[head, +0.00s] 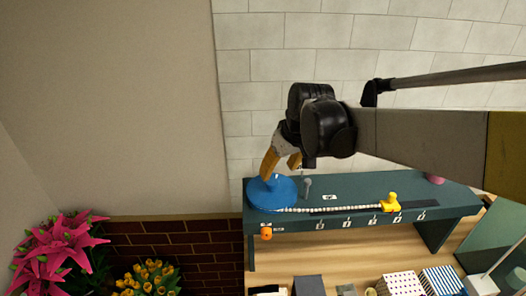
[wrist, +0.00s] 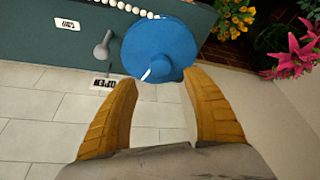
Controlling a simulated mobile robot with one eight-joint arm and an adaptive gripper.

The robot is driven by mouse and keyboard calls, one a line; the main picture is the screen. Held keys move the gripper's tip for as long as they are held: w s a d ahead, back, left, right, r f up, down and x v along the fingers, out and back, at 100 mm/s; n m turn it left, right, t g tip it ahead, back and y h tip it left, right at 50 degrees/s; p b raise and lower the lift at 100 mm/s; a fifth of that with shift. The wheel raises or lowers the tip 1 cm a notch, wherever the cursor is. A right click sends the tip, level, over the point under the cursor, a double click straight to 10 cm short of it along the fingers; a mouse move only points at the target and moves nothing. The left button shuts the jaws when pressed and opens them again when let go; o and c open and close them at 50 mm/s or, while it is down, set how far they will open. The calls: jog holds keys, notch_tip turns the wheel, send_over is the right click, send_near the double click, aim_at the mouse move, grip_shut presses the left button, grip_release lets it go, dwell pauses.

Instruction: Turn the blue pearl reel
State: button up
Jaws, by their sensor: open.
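The blue pearl reel (head: 270,194) sits at the left end of a dark teal bench. In the wrist view the reel (wrist: 158,48) is a round blue disc with a raised middle and a small white mark. A string of white pearls (head: 325,209) runs from it along the bench to a yellow piece (head: 390,203). My gripper (head: 281,166) is just above the reel in the head view. In the wrist view its two yellow fingers (wrist: 158,88) are spread apart, with the reel beyond and between their tips. I cannot tell if they touch it.
A grey lever (head: 307,187) stands right beside the reel; it also shows in the wrist view (wrist: 102,46). An orange knob (head: 266,233) is on the bench front. Pink lilies (head: 58,250) and yellow flowers (head: 148,278) stand at lower left. Boxes (head: 400,284) lie below the bench.

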aim_at(272, 181)
jog(key=x, duration=0.8)
jog(key=shift+w, duration=0.15)
grip_shut()
